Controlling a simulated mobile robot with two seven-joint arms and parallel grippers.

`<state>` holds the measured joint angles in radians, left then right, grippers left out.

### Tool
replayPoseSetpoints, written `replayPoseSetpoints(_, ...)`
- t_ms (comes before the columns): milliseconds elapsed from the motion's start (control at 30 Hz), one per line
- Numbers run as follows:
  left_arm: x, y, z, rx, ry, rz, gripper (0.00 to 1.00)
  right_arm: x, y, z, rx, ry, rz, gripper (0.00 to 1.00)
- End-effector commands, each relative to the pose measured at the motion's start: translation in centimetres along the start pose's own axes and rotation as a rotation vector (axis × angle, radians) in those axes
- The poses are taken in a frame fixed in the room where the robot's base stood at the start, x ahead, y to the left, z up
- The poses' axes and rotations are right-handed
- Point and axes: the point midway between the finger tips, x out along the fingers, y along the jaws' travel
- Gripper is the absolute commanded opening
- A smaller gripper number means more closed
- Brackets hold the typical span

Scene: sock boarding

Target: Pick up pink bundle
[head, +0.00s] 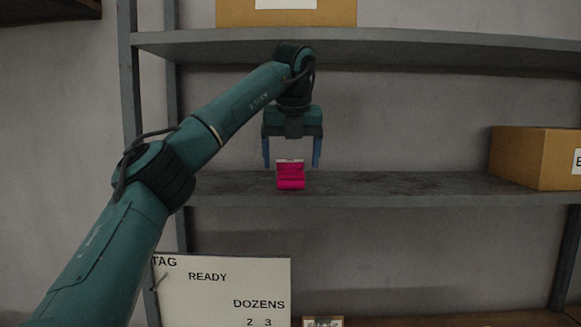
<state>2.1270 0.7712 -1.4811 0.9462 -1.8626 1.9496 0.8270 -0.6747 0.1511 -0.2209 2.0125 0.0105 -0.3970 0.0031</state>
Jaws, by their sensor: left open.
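The pink bundle (290,181) rests on the middle shelf, near its front edge, with a pale band or label along its top. My left gripper (291,165) points straight down over the bundle. Its two blue fingers are spread apart, one to the left and one to the right of the bundle's upper part. I see a gap between each finger and the bundle, and nothing is held. My right gripper is not in the picture.
The middle shelf (400,187) is bare between the bundle and a cardboard box (535,158) at the right. An upper shelf (420,48) carries another box (236,13) above my arm. A sign (225,295) reading TAG, READY, DOZENS stands lower left.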

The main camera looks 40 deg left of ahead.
Motion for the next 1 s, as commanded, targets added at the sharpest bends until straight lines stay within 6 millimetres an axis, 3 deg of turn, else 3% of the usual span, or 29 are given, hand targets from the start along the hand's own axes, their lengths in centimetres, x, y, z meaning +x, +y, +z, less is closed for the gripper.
replayPoseSetpoints(100, 0.2, 0.0, 1.9, -0.002, 0.000, 0.001, 0.82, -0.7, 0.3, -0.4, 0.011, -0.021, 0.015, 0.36)
replayPoseSetpoints(367, 1.0, 0.0, 3.5, -0.001, -0.002, 0.001, 0.82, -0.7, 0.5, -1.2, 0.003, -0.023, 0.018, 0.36)
replayPoseSetpoints(633, 5.5, 0.1, 3.3, 0.000, -0.002, 0.001, 0.82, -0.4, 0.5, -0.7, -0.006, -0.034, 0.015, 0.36)
replayPoseSetpoints(1000, 6.2, 0.0, 3.3, 0.000, -0.003, -0.001, 0.79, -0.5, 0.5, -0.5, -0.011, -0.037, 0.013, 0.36)
